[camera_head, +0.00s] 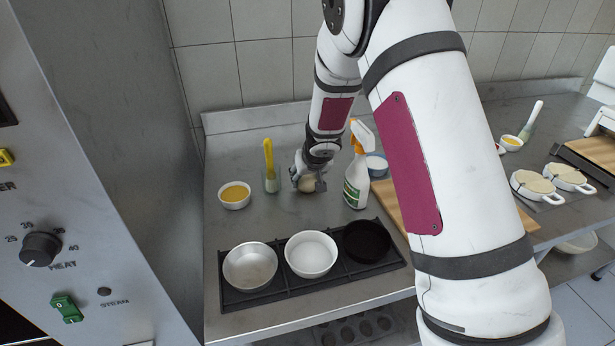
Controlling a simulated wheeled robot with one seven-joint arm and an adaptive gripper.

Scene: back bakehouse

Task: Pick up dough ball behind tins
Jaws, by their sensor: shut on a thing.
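A pale dough ball (308,184) is on the steel counter at the back, behind the row of tins. My gripper (309,182) reaches down from above and is shut on the ball, which is partly hidden by the fingers. I cannot tell whether the ball touches the counter. The tins stand in front on a black rack: a silver tin (250,266), a white tin (311,254) and a black tin (367,241).
A yellow-handled brush in a glass (271,180) stands just left of my gripper, with a bowl of yellow liquid (235,195) farther left. A spray bottle (356,182) stands close on the right, before a blue bowl (377,165). A wooden board (392,208) lies right.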

